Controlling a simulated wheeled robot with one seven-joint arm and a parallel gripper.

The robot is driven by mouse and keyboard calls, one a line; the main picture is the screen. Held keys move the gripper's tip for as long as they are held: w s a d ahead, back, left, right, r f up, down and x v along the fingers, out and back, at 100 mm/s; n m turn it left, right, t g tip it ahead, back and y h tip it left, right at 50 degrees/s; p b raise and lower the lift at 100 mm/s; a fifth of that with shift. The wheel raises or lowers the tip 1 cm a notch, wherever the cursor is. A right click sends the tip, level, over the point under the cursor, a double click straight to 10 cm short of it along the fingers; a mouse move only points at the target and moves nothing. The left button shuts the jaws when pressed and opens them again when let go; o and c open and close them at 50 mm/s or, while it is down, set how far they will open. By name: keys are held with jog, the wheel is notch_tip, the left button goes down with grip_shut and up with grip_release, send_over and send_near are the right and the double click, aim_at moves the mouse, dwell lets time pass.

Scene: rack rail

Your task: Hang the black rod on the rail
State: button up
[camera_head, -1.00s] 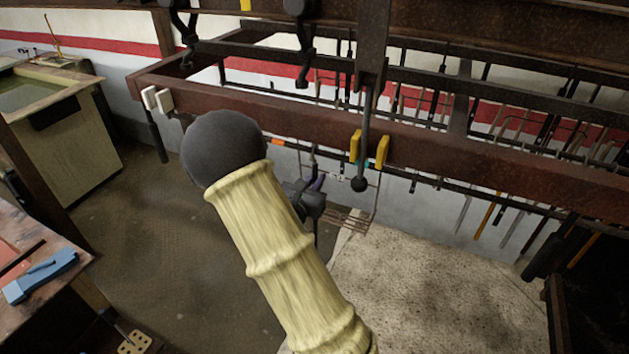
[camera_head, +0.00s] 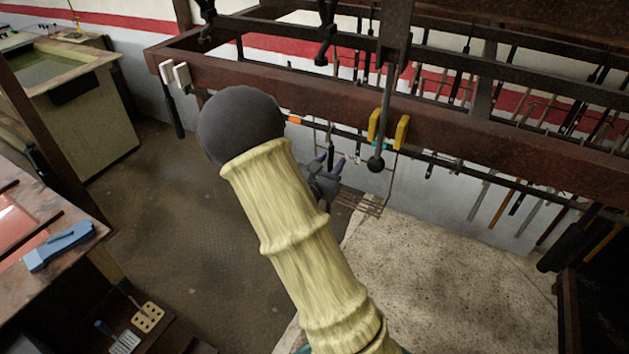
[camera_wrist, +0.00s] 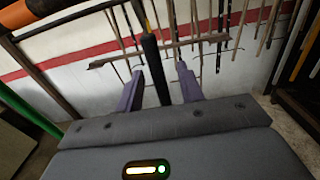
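In the head view my gripper (camera_head: 330,160) is partly hidden behind my own arm, below the long red-brown rail (camera_head: 270,92). In the wrist view my gripper (camera_wrist: 158,78) has its two purple fingers well apart. A black rod (camera_wrist: 154,65) with a yellow upper part shows between them, with a gap on each side. I cannot tell whether it stands between the fingers or behind them. Another black rod (camera_head: 173,112) hangs upright below the white clips at the rail's left end. I cannot tell which one the task names.
Yellow clips (camera_head: 402,132) and a grey ball-ended rod (camera_head: 376,164) are at the rail to the gripper's right. Many thin tools hang on the wall behind. A bench with a blue tool (camera_head: 60,246) is at lower left. The floor (camera_head: 165,210) between is open.

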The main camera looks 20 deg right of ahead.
jog(key=b+v, duration=0.5)
jog(key=v, duration=1.2)
dwell(0.6)
jog(key=s+d+f+m+g+y, duration=0.2)
jog(key=s+d+f+m+g, duration=0.15)
jog(key=s+m+g, duration=0.25)
jog(key=s+d+f+m+g+y, duration=0.2)
jog(key=s+f+m+g, duration=0.3)
jog(key=s+m, duration=0.1)
jog(key=s+a+f+m+y, duration=0.2)
jog(key=a+f+m+y, duration=0.1)
jog(key=a+m+y, duration=0.3)
jog(key=w+a+r+m+t+y, duration=0.2)
jog(key=w+m+y, duration=0.2)
jog(key=m, duration=0.3)
jog(key=shift+w+r+m+t, duration=0.2)
jog(key=shift+w+m+t, duration=0.1)
jog(key=shift+w, duration=0.3)
jog(key=shift+a, duration=0.15)
